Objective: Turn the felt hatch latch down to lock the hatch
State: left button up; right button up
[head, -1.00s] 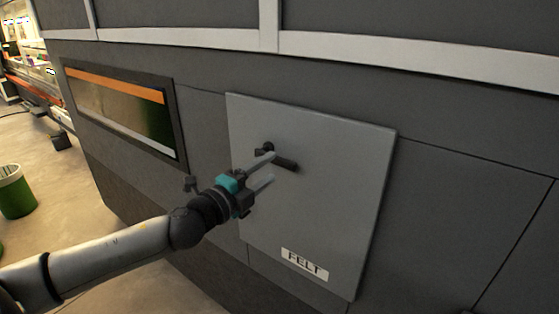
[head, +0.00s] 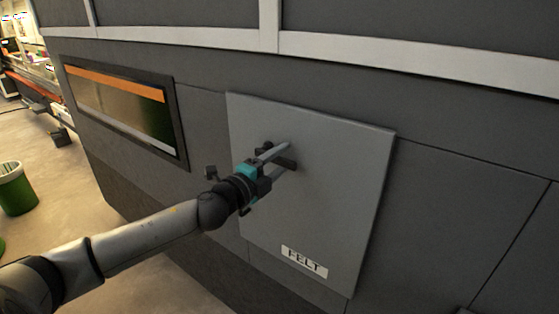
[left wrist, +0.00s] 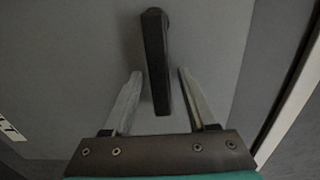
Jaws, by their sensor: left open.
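The felt hatch (head: 340,190) is a light grey panel lying flat on the dark wall, with a FELT label (head: 304,262) near its lower edge. Its latch (head: 290,164) is a short black handle, pointing right and slightly down from its pivot in the head view. My left gripper (head: 283,155) is open at the latch and partly hides it. In the left wrist view, the latch handle (left wrist: 155,55) has its free end between the two open fingers (left wrist: 158,78), with a gap on either side. My right gripper is in neither view.
A dark-framed window (head: 125,110) with an orange strip is left of the hatch. A pale rail (head: 420,62) crosses above. A green bin (head: 15,188) stands on the floor at far left. The hatch face around the latch is clear.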

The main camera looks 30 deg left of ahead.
pick_arm(q)
jog(key=shift+c, duration=0.4)
grip_shut()
dwell(0.9)
